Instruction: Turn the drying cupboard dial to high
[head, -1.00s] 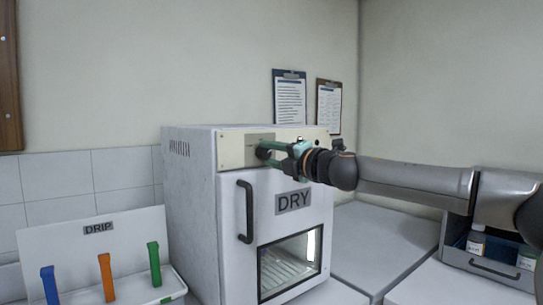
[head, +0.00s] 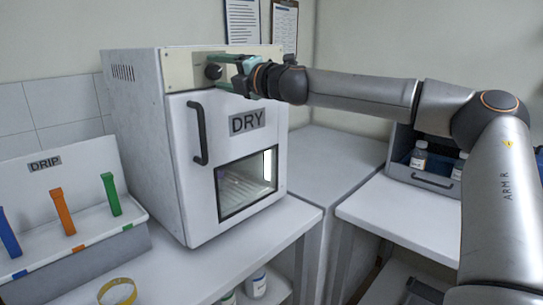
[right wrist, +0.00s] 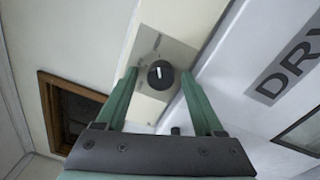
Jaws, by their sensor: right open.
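The drying cupboard (head: 180,130) is a white box labelled DRY with a black handle and a window. Its black dial (head: 213,72) sits on the cream panel at the top of its front. In the right wrist view the dial (right wrist: 160,80) has a white mark pointing almost straight up in the picture; I cannot read its setting. My right gripper (head: 226,70) is at the panel with its green fingers open. In the right wrist view the fingers stand on either side of the dial, with gaps and no visible contact. My left gripper is out of view.
A DRIP rack (head: 70,205) with coloured clips stands at the left. A yellow ring (head: 117,291) lies on the front bench. A grey bin with bottles (head: 421,170) is at the right, behind my right arm. The cupboard door is shut.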

